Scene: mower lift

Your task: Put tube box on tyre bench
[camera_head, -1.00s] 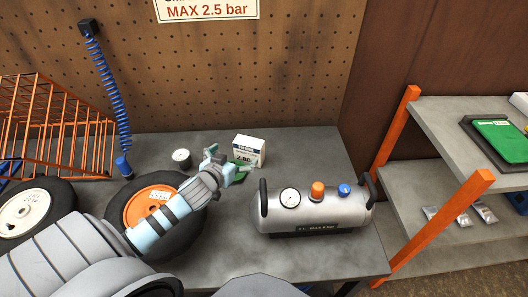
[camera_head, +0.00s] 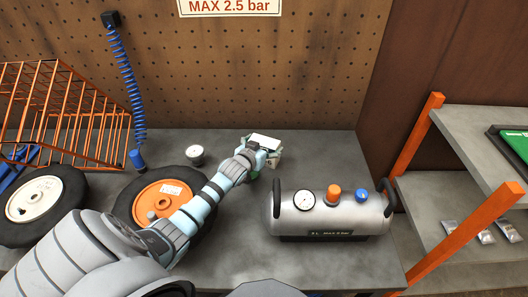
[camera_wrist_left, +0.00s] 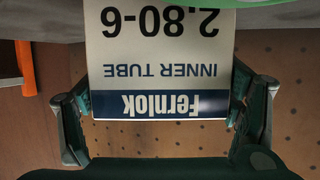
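The tube box (camera_head: 265,141) is white with a dark blue band, at the back of the grey bench beside the pegboard. In the left wrist view, the box (camera_wrist_left: 160,50) fills the middle, its "Fernlok INNER TUBE 2.80-6" lettering upside down. My left gripper (camera_head: 260,155) is at the box, with one finger along each side. The fingers sit very close to the sides, but I cannot tell whether they press on it. The gripper and wrist hide the box's lower part in the head view. My right gripper is not in view.
A silver air tank (camera_head: 330,214) stands right of the gripper. A tyre with an orange hub (camera_head: 160,203) and one with a white hub (camera_head: 33,200) lie left. A gauge (camera_head: 195,153) sits behind. An orange-posted shelf (camera_head: 480,140) stands right. Bare bench (camera_head: 250,255) shows in front.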

